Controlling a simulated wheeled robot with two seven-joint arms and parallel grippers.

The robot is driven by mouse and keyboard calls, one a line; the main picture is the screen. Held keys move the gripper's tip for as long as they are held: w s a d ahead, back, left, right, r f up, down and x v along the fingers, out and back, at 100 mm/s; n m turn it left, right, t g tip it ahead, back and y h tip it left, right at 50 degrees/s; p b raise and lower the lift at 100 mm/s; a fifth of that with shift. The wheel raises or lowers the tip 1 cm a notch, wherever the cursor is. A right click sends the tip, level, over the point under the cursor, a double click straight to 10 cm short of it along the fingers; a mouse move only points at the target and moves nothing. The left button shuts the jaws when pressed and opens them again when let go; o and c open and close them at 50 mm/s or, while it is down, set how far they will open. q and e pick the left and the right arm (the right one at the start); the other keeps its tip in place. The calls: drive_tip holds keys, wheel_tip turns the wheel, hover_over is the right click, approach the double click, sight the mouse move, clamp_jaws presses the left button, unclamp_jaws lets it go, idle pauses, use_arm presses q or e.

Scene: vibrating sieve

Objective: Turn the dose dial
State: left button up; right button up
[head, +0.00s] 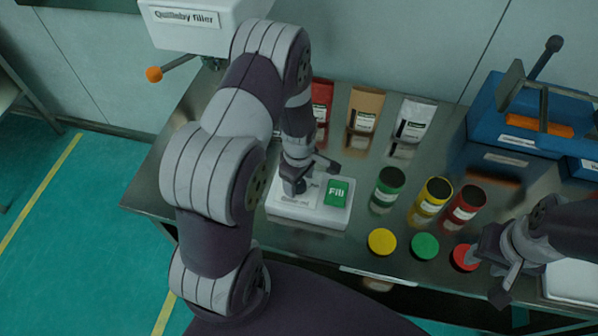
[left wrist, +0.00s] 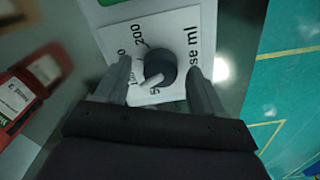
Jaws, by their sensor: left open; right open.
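The dose dial (left wrist: 160,66) is a dark round knob with a white pointer, on a white plate (left wrist: 182,28) printed with numbers including 200 and "se ml". In the left wrist view the pointer aims down and left, near a partly hidden label starting with 5. My left gripper (left wrist: 160,75) is open, with one finger on each side of the dial; whether they touch it I cannot tell. In the head view my left gripper (head: 311,177) covers the dial on the white control box (head: 305,214). My right gripper (head: 488,276) is open and empty, near the red lid.
A green Fill button (head: 337,193) is beside my left gripper. Green (head: 388,189), yellow (head: 431,200) and red (head: 465,205) cans stand to the right, with yellow (head: 382,241), green (head: 425,246) and red (head: 465,257) lids in front. Bags stand behind; a blue machine (head: 520,125) stands at right.

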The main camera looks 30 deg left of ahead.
use_arm(q)
wheel_tip(320, 180, up, 12)
drive_tip(key=b, duration=0.1)
drive_tip(key=shift+r, duration=0.2)
idle(0.3)
